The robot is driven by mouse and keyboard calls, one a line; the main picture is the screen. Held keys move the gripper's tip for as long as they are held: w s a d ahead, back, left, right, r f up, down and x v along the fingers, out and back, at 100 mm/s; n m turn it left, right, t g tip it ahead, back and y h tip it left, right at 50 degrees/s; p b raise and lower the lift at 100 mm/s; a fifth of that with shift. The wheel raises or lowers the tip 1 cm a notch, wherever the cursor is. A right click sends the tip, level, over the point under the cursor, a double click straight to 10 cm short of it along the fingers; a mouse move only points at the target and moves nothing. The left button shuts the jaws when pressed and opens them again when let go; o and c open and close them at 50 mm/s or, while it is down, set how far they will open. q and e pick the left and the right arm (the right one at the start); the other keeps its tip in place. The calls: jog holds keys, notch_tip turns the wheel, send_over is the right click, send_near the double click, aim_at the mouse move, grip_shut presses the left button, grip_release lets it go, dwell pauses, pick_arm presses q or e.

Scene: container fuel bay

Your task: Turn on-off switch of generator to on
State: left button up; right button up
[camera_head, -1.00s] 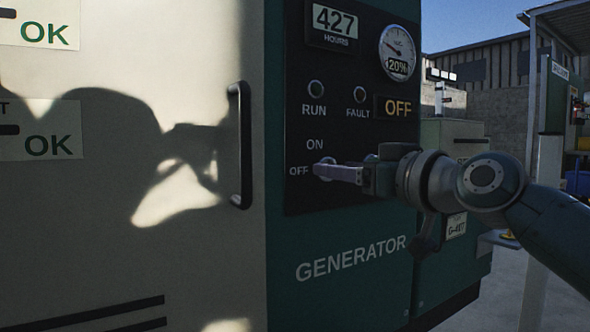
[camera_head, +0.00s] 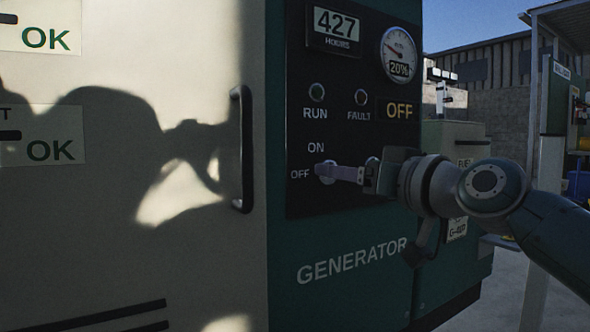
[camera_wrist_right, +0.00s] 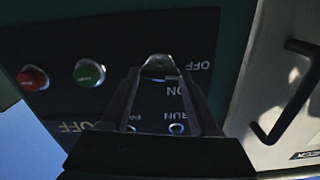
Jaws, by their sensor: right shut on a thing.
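The generator (camera_head: 345,300) is a dark green cabinet with a black control panel (camera_head: 300,90). Its on-off switch (camera_head: 326,173) is a small round knob low on the panel, near the OFF label and below ON. The panel display (camera_head: 399,111) reads OFF. My right gripper (camera_head: 333,173) reaches in from the right, shut on the switch, with its fingers partly hiding it. In the upside-down right wrist view the switch (camera_wrist_right: 160,66) sits between the two fingertips. The knob's exact angle is hard to tell. My left gripper is not in view.
A pale door with a black handle (camera_head: 241,148) stands left of the panel. A red button (camera_wrist_right: 33,78) and a green button (camera_wrist_right: 89,72) show beside the switch in the wrist view. A smaller green cabinet (camera_head: 455,150) and open yard lie to the right.

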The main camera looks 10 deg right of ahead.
jog(key=shift+d+m+p, duration=0.1)
jog(key=shift+m+p, duration=1.15)
jog(key=shift+m, duration=3.75)
jog(key=o, duration=1.4)
jog(key=shift+f, duration=0.1)
jog(key=shift+c, duration=0.2)
jog(key=p+v, duration=0.3)
jog(key=v, duration=0.7)
